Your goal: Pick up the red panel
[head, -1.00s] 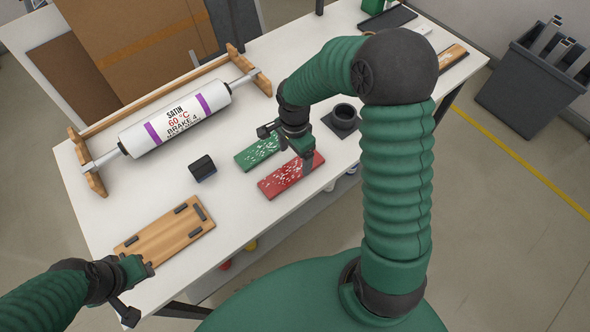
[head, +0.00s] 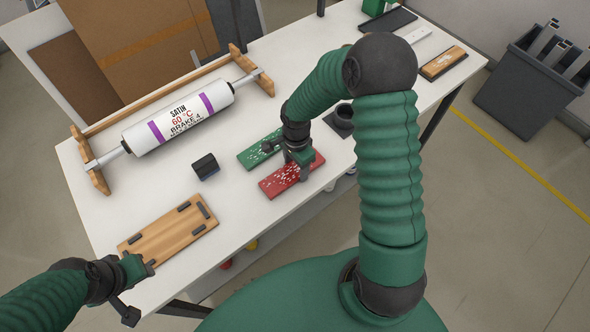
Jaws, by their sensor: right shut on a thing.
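The red panel (head: 281,184) with white specks lies near the front edge of the white table. My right gripper (head: 303,172) is down at the panel's right part and is shut on it; its fingers hide some of that end. The panel appears to rest on or very near the table; I cannot tell a gap. A green panel (head: 254,156) with white specks lies just behind it, partly hidden by my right wrist. My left gripper (head: 148,268) is at the front left edge of a wooden board (head: 165,236); its fingers are too small to judge.
A white labelled roll (head: 178,117) lies on a wooden stand at the back left. A small black block (head: 205,166) sits left of the green panel. The table (head: 240,215) is clear between board and red panel.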

